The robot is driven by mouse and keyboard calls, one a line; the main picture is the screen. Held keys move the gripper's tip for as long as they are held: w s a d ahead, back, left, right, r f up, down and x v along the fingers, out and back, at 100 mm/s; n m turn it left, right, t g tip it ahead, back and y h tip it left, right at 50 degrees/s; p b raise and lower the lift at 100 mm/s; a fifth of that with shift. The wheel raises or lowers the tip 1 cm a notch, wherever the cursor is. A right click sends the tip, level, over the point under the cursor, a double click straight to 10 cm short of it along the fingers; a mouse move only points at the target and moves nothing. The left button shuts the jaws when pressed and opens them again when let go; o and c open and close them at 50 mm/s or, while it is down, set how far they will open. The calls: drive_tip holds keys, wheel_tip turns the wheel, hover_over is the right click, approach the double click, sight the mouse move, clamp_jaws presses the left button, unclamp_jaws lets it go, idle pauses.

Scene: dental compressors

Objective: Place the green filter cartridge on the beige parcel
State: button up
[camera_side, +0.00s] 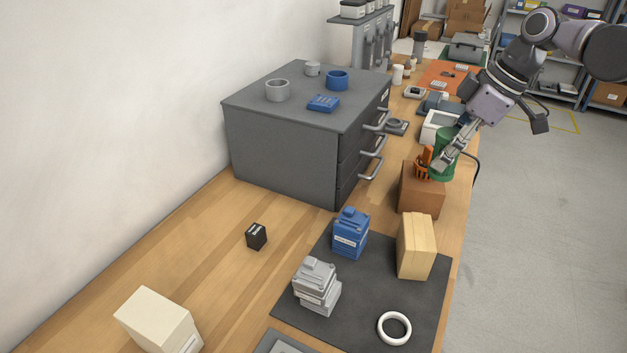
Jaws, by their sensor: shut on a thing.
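The green filter cartridge (447,172) is an upright green cylinder at the upper right. My gripper (440,160) is shut on it, and the fingers cover part of its side. It shows just right of an orange item over the brown box; whether it touches the box is hard to tell. The beige parcel (416,246) is a tan block with a lighter band, standing on the right edge of the dark mat, nearer the camera than my gripper. Its top looks bare.
The brown box (422,192) bears an orange item (424,162) and stands behind the parcel. The blue unit (351,232), grey unit (317,284) and white ring (394,328) are on the dark mat (365,290). A grey drawer cabinet (290,155) stands left.

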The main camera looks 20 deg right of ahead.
drive_tip(key=s+d, duration=0.6)
drive_tip(key=d, duration=0.1)
hover_over(419, 231)
drive_tip(key=shift+m, duration=0.3)
wheel_tip(419, 231, down, 6)
drive_tip(key=shift+d+r, duration=0.1)
drive_tip(key=shift+d, duration=0.05)
drive_tip(key=shift+f, duration=2.1)
drive_tip(key=shift+f, duration=0.1)
drive_tip(key=o, duration=1.2)
drive_tip(key=shift+c, duration=0.2)
